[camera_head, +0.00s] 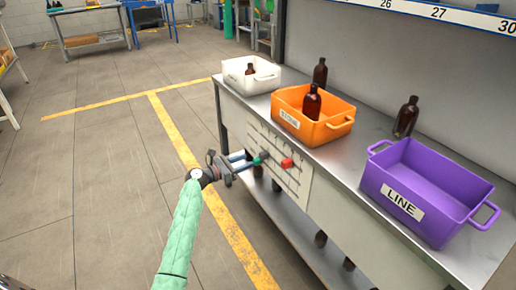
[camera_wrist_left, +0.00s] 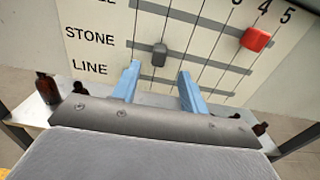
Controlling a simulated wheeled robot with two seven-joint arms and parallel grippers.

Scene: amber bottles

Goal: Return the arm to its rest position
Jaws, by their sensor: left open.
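My left arm reaches in from the bottom of the head view in a green sleeve. Its left gripper (camera_head: 243,160) is in front of a white board (camera_head: 300,184) on the bench's front. In the left wrist view, the two blue fingers of the left gripper (camera_wrist_left: 160,76) are apart with nothing between them. A dark grey knob (camera_wrist_left: 159,55) on the STONE row lies just beyond the fingertips; I cannot tell the exact gap. A red knob (camera_wrist_left: 256,40) sits further right on a higher row. My right gripper is not in view.
The bench top carries a white bin (camera_head: 232,79), an orange bin (camera_head: 318,131) and a purple LINE bin (camera_head: 418,215). Amber bottles stand in the white and orange bins and on the bench (camera_head: 406,117). More bottles stand on the lower shelf.

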